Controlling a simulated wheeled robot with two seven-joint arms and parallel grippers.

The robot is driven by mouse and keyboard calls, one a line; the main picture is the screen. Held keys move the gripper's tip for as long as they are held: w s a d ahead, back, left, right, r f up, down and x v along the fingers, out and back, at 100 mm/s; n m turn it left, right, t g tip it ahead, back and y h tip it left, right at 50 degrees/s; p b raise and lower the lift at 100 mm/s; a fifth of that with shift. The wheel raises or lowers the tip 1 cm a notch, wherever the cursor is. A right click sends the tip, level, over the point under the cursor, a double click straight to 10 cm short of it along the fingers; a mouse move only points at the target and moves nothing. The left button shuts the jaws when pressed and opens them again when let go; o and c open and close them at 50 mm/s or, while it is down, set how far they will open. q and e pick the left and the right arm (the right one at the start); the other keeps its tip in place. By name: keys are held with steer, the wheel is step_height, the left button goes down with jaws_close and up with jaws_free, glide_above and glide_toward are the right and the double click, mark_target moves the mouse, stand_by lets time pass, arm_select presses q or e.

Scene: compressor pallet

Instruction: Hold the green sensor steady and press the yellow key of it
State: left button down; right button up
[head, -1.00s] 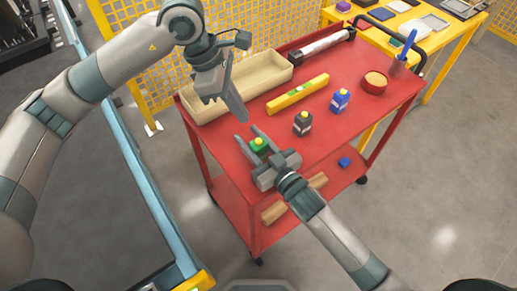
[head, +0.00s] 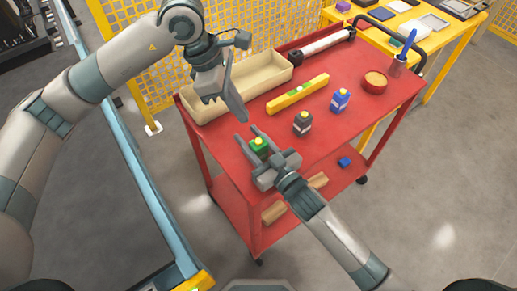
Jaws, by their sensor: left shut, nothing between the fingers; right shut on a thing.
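The green sensor (head: 258,150) stands upright on the front left part of the red cart's top, with its yellow key (head: 258,141) facing up. My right gripper (head: 260,146) is shut on the green sensor, one finger on each side of it. My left gripper (head: 241,115) is shut and empty. It hangs above the cart, behind and a little left of the green sensor, apart from it. The yellow key is uncovered.
A pen cup (head: 398,66) stands at the far right corner.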

arm_select(q)
steer(key=shift+d, duration=0.1)
steer(key=d+n+t+h, duration=0.1)
steer(key=n, duration=0.3)
steer(key=d+r+n+t+h, duration=0.1)
steer(key=n+h, duration=0.1)
steer(key=n, duration=0.2)
steer(key=r+n+h, duration=0.1)
steer(key=n, duration=0.4)
steer(key=shift+s+d+t+h, duration=0.25)
steer(key=shift+d+t+h, duration=0.15)
steer(key=shift+f, duration=0.25)
glide_above(254, 144)
steer(key=shift+f, duration=4.25)
steer(key=shift+f, duration=0.85)
stand_by(0.8)
